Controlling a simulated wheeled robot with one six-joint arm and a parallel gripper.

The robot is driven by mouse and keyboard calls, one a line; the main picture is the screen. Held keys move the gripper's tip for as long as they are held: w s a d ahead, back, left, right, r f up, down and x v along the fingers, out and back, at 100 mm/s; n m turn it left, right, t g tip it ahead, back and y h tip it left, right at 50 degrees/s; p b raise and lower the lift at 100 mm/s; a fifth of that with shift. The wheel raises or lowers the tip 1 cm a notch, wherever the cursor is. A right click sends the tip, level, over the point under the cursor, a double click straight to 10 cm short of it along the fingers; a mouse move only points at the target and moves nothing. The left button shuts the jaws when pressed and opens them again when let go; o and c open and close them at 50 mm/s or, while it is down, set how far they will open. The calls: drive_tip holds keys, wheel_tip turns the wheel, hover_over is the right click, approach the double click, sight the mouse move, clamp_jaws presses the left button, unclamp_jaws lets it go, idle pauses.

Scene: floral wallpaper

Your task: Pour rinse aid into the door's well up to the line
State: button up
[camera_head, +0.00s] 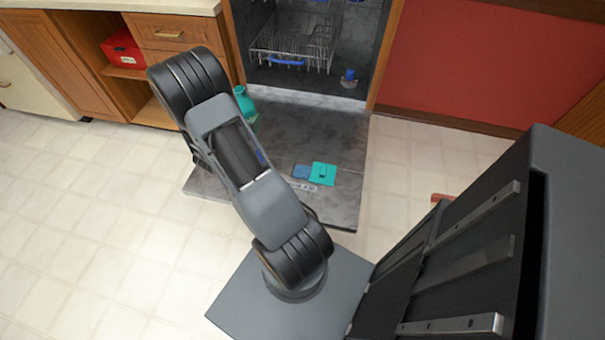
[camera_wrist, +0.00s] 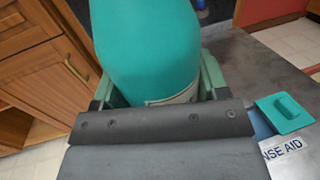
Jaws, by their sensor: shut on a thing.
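My gripper (camera_wrist: 158,98) is shut on a teal bottle (camera_wrist: 150,45), which fills the upper middle of the wrist view. In the head view the bottle (camera_head: 244,104) shows only in part behind my arm, over the left side of the open dishwasher door (camera_head: 335,135). On the door, a teal lid (camera_head: 323,174) and a blue piece (camera_head: 301,171) beside it show near a "RINSE AID" label (camera_wrist: 283,149). The lid also shows at the right of the wrist view (camera_wrist: 285,112). The well's inside and its line are not visible.
The dishwasher's lower rack (camera_head: 290,45) stands inside the open machine. Wooden cabinets (camera_head: 165,62) with a red box (camera_head: 123,48) stand to the left. A red wall (camera_head: 480,65) is on the right.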

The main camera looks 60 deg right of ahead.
drive_tip(key=shift+s+d+f+m+g+y+b, duration=0.35)
drive_tip(key=shift+s+d+f+m+g+b, duration=1.1)
drive_tip(key=shift+f, duration=1.65)
drive_tip(key=shift+s+d+f+m+g+y+b, duration=0.3)
drive_tip(key=shift+s+d+f+m+g+b, duration=0.35)
drive_tip(key=shift+s+f+g+b, duration=1.65)
drive_tip(key=shift+s+d+f+m+g+y+b, duration=0.35)
drive_tip(key=shift+s+d+f+m+g+b, duration=0.65)
drive_tip(key=shift+f+b, duration=2.1)
drive_tip(key=shift+s+d+f+t+p, duration=0.15)
drive_tip(key=shift+f+p, duration=0.1)
drive_tip(key=shift+f, duration=0.2)
drive_tip(key=shift+w+d+f+t+p, duration=0.1)
drive_tip(key=shift+f+p, duration=0.1)
drive_tip(key=shift+f, duration=0.2)
drive_tip(key=shift+d+r+m+y+b, duration=0.15)
drive_tip(key=shift+m+y+b, duration=0.25)
drive_tip(key=shift+m, duration=0.5)
drive_tip(key=shift+r+m+t+b, duration=0.3)
drive_tip(key=shift+r+m+b, duration=0.15)
drive_tip(key=shift+m, duration=0.25)
